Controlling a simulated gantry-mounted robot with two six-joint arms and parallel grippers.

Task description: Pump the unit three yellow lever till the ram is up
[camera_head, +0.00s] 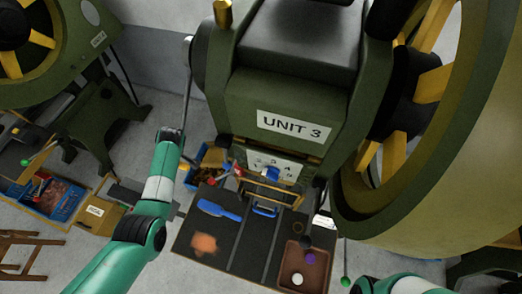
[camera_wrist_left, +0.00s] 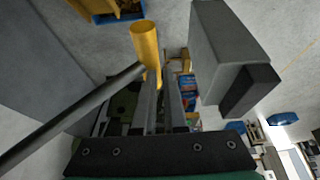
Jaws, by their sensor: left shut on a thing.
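The unit 3 machine (camera_head: 290,125) is a dark green body with a "UNIT 3" label, in the middle of the head view. A thin grey lever rod (camera_head: 188,85) runs down its left side to my left gripper (camera_head: 174,132). In the left wrist view the dark rod (camera_wrist_left: 75,112) slants up to a yellow grip (camera_wrist_left: 147,45). My left gripper (camera_wrist_left: 157,80) is shut on the yellow lever there. In the head view my gripper hides the grip. I cannot make out the ram or its height. My right arm shows at the bottom right, its gripper out of view.
A dark work mat (camera_head: 215,245) with a blue brush (camera_head: 218,210) and a brown tray (camera_head: 304,268) lies before the machine. A large wheel (camera_head: 400,125) stands at the right. A blue bin (camera_head: 60,195) and cardboard box (camera_head: 95,212) are at the left.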

